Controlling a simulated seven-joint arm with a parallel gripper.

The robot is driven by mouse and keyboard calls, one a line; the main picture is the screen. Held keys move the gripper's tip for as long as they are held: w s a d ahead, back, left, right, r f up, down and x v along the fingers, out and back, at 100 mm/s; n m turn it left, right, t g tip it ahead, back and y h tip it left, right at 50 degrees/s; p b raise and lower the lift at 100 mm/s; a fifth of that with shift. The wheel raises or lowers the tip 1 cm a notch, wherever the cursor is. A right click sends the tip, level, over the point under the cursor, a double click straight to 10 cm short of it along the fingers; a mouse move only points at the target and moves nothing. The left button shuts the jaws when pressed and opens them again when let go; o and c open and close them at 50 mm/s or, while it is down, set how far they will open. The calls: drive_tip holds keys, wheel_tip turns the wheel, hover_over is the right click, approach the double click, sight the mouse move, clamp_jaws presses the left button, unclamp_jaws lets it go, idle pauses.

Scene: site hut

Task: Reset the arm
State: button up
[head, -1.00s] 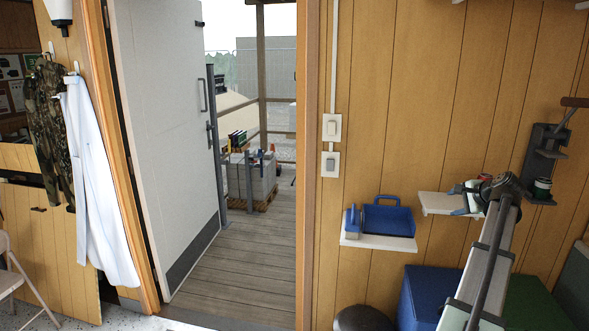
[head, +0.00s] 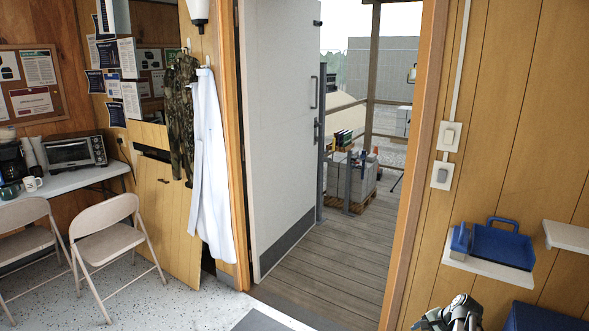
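Part of my arm's end with my gripper (head: 428,321) shows at the bottom edge of the head view, right of the doorway. It is below the small wall shelf (head: 484,272) and stands in front of the wood-panelled wall. The picture's edge cuts most of it off, and the fingers are too small and dark to tell whether they are open or hold anything.
The white door (head: 280,130) stands open onto a plank deck (head: 330,245). Two folding chairs (head: 112,240) and a table (head: 70,182) stand at left. The speckled floor between chairs and doorway is clear.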

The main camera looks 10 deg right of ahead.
drive_tip(key=s+a+f+n+g, duration=0.3)
drive_tip(key=s+a+f+n, duration=0.15)
drive_tip(key=a+f, duration=0.7)
drive_tip(key=s+a+f+n+g, duration=0.4)
drive_tip(key=a+f, duration=0.5)
drive_tip(key=a, duration=0.6)
drive_tip(key=s+a+f+n+g+h, duration=0.1)
drive_tip(key=s+a+f+n, duration=0.1)
drive_tip(key=s+a, duration=0.2)
drive_tip(key=s+a+f+n+g, duration=0.1)
drive_tip(key=s+a+f+n, duration=0.2)
drive_tip(key=s, duration=0.8)
drive_tip(key=s+a+f+n+g+h, duration=0.1)
drive_tip(key=s+a+f+n+g, duration=0.1)
drive_tip(key=s, duration=0.5)
drive_tip(key=a+f, duration=0.1)
drive_tip(key=a, duration=0.1)
drive_tip(key=shift+s+a+f+h, duration=0.25)
drive_tip(key=shift+s+a+h, duration=0.05)
drive_tip(key=shift+s+a, duration=0.1)
